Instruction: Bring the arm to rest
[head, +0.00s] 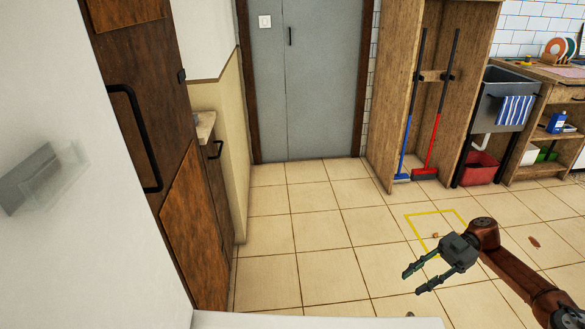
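My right arm (516,274) comes in from the lower right, reddish-brown, and reaches left over the tiled floor. Its grey gripper (411,283) points to the left with its two fingers apart. Nothing shows between the fingers, and the gripper is clear of the furniture. My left gripper is not in the view.
A yellow floor outline (427,213) lies behind the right gripper. A wooden broom cabinet (384,150) and a sink unit (499,97) stand at the back right. A dark wooden cabinet (187,225) and white wall bound the left. The floor towards the grey door (312,90) is open.

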